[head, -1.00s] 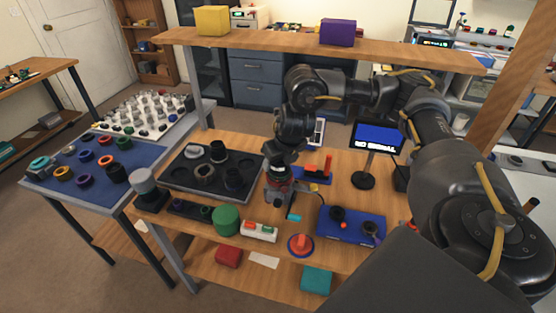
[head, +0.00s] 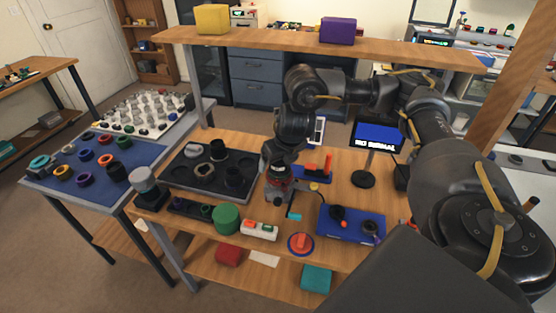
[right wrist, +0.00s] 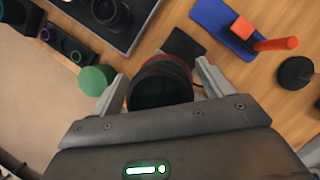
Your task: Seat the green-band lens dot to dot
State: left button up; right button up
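My right gripper (head: 278,184) points down over the middle of the bench. In the right wrist view its two fingers (right wrist: 162,80) press on either side of a dark round lens barrel (right wrist: 160,88). A red ring shows around the barrel's far end; what it stands on is mostly hidden. I cannot make out a green band or any dots on this barrel. A small dark rack (head: 190,208) left of the gripper has purple and green rings, also in the right wrist view (right wrist: 62,42). My left gripper is not in view.
A dark parts tray (head: 170,178) lies behind the rack. A green cylinder (head: 226,219) and a white button box (head: 260,230) stand in front. A blue box (head: 350,226) and a NO SIGNAL screen (head: 380,134) are right. A blue mat (head: 140,155) with rings is left.

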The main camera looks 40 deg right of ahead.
jog(key=p+v, duration=0.3)
jog(key=v, duration=0.6)
jog(key=shift+r, duration=0.1)
jog(key=shift+v, duration=0.8)
